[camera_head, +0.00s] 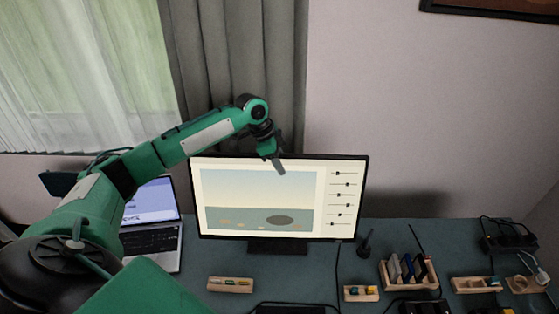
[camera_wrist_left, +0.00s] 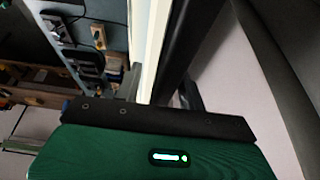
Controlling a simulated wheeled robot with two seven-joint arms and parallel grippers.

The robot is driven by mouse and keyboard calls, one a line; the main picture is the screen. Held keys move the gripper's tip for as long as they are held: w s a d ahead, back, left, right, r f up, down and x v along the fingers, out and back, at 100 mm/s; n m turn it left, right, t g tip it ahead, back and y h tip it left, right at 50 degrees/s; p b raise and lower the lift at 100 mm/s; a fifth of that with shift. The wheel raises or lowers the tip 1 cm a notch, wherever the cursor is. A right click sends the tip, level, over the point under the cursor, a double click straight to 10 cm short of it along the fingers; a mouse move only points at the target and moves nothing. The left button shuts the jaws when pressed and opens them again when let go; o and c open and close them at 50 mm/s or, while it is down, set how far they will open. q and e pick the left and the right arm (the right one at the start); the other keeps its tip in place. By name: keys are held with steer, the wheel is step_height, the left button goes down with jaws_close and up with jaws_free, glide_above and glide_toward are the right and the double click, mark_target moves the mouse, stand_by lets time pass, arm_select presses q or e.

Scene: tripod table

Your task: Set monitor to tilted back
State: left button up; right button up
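The monitor (camera_head: 340,228) stands on the desk with its screen lit, showing a landscape picture and a column of sliders. Its exact tilt is hard to judge. My left gripper (camera_head: 279,166) is at the middle of its top edge, with a finger in front of the screen. In the left wrist view the monitor's edge (camera_wrist_left: 178,50) runs between a grey finger (camera_wrist_left: 126,84) and a dark part on its far side. I cannot tell whether the fingers press on it. My right gripper is not in view.
A laptop (camera_head: 150,240) stands left of the monitor, partly behind my left arm. Wooden organisers, one holding upright items (camera_head: 408,272), and cables lie on the desk to the front and right. A wooden tray (camera_head: 230,285) lies in front. A curtain (camera_head: 240,60) hangs behind.

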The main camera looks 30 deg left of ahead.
arm_select(q)
steer(key=shift+a+r+b, duration=0.2)
steer(key=shift+r+b, duration=0.1)
steer(key=b+v, duration=0.4)
steer(key=v, duration=0.8)
steer(key=shift+d+r, duration=0.15)
steer(key=shift+r, duration=0.05)
steer(key=shift+s+r, duration=0.2)
steer(key=shift+r, duration=0.15)
